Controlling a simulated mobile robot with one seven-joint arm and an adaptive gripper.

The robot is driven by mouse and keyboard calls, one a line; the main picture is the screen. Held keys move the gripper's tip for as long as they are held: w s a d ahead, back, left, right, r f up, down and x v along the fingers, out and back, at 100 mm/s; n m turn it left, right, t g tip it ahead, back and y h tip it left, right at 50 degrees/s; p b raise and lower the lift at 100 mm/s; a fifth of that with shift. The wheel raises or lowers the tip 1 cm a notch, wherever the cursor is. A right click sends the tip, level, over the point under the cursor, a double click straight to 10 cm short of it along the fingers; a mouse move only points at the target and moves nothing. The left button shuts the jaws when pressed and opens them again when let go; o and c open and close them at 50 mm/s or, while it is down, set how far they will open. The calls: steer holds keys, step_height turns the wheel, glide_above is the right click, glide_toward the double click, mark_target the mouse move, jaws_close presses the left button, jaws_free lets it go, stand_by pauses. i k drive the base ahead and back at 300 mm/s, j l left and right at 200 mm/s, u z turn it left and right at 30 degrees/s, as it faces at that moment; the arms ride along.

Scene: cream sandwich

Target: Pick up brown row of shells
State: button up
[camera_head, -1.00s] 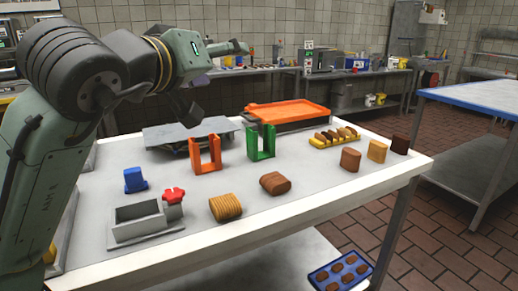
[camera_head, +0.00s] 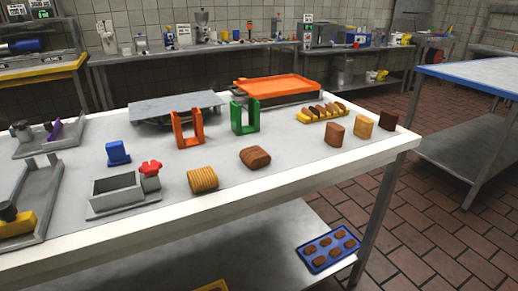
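Several short rows of shells stand on the white table (camera_head: 130,232). A brown row (camera_head: 255,157) lies in the middle, with a ridged golden-tan row (camera_head: 203,178) to its left and nearer. Towards the right end stand a mid-brown row (camera_head: 336,134), a light tan row (camera_head: 364,127) and a dark brown row (camera_head: 389,119), each apart from the others. I cannot tell which brown one the task names. My gripper and arm are not in view.
A yellow rack (camera_head: 321,115) holds several brown and tan pieces. An orange U-shaped stand (camera_head: 188,144), a green one (camera_head: 245,130), an orange tray (camera_head: 276,87) and a grey open box (camera_head: 117,199) share the table. A blue tray (camera_head: 352,244) sits on the lower shelf.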

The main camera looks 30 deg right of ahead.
mark_target(255, 158)
steer(key=l+u, duration=0.2)
steer(key=l, duration=1.05)
steer(key=l+u, duration=0.2)
steer(key=l, duration=1.05)
steer(key=l+u, duration=0.2)
steer(key=l, duration=1.05)
steer(key=i+l, duration=0.1)
steer(key=l, duration=0.2)
steer(key=i+l+u, duration=0.1)
steer(key=l, duration=0.25)
steer(key=i+l, duration=0.15)
steer(key=l, duration=0.15)
steer(key=u, duration=0.05)
